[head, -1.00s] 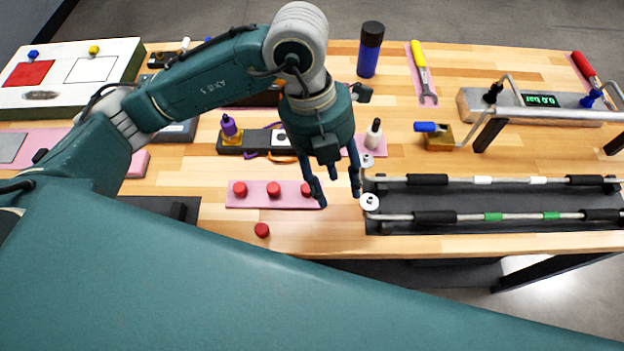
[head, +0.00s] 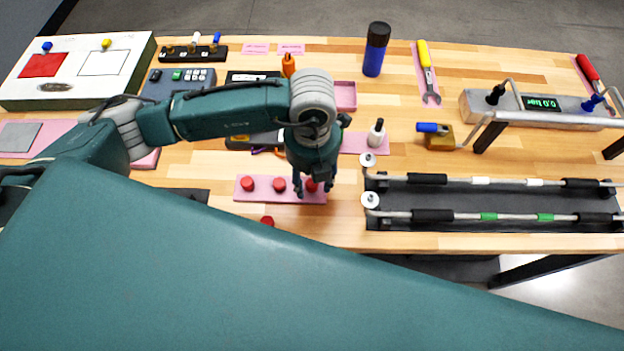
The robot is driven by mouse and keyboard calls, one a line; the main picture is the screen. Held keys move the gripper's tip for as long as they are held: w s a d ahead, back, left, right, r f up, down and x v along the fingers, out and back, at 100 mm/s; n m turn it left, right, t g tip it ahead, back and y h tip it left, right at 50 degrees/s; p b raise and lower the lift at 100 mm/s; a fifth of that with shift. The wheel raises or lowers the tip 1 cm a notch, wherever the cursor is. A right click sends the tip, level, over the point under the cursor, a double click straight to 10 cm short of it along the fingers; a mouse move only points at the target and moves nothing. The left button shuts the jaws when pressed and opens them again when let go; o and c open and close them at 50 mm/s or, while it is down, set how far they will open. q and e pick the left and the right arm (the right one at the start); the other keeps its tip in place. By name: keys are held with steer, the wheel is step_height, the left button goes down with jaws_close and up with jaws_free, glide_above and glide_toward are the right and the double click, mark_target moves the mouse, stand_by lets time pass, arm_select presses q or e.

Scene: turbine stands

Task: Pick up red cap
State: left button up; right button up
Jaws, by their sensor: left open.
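Three red caps sit in a row on a pink mat (head: 262,195): a left cap (head: 247,184), a middle cap (head: 279,184) and a right cap (head: 311,185). Another red cap (head: 267,221) lies on the wooden table in front of the mat, partly hidden by my own body. My left gripper (head: 314,188) points down over the right end of the mat, with its fingers on either side of the right cap. The fingers are open; whether they touch the cap cannot be told. My right gripper is not in view.
A black tray with metal rods (head: 480,200) lies to the right of the mat. Bare table lies between mat and tray.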

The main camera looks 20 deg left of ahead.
arm_select(q)
steer(key=shift+f, duration=0.4)
steer(key=c, duration=0.9)
steer(key=shift+r, duration=0.15)
step_height(320, 180, up, 9)
steer(key=b, duration=0.3)
steer(key=shift+w, duration=0.1)
step_height(320, 180, up, 10)
glide_above(312, 183)
steer(key=shift+r+b, duration=0.4)
steer(key=shift+b, duration=0.1)
steer(key=shift+o, duration=0.5)
